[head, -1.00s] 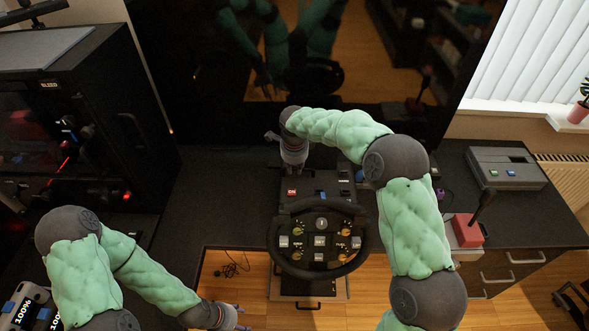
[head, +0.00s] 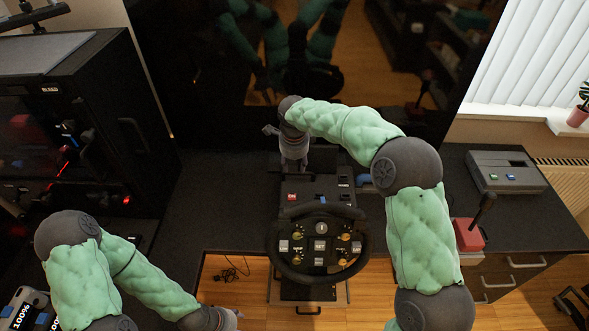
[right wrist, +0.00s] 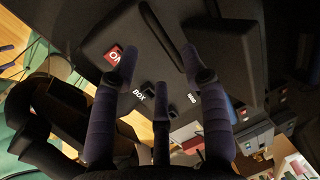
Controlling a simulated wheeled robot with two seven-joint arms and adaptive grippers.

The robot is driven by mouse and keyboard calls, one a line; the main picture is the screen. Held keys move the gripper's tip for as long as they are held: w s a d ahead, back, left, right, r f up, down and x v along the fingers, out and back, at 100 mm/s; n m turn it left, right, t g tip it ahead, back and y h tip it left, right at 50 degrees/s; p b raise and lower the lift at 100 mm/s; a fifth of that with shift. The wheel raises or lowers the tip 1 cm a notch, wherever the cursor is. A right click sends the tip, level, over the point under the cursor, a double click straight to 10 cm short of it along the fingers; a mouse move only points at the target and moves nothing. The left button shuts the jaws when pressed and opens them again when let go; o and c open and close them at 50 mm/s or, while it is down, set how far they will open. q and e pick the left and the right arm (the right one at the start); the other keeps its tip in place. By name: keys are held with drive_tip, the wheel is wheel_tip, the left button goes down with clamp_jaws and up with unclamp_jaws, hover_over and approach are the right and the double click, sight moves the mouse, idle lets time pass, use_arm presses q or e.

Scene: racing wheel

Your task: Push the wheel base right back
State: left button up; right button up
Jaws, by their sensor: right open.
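The wheel base (head: 318,185) is a dark box with a red button and small labels, on the black desk behind the round black steering wheel (head: 320,230). My right gripper (head: 293,165) points down at the back edge of the wheel base, on its far left side. In the right wrist view the fingers (right wrist: 160,65) are spread over the wheel base (right wrist: 150,45), with nothing between them; I cannot tell whether they touch it. My left gripper (head: 224,319) is low at the bottom edge, partly cut off, and its fingers are not clear.
A large dark screen stands behind the desk. A black machine (head: 70,130) fills the left side. A red-based lever (head: 470,233) stands right of my right arm, and a grey box (head: 506,172) lies at the far right. The desk left of the wheel base is clear.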

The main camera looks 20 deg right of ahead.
wheel_tip(320, 180, up, 7)
drive_tip(key=s, duration=0.1)
drive_tip(key=shift+s+a, duration=0.15)
drive_tip(key=shift+a, duration=0.05)
drive_tip(key=shift+f, duration=0.1)
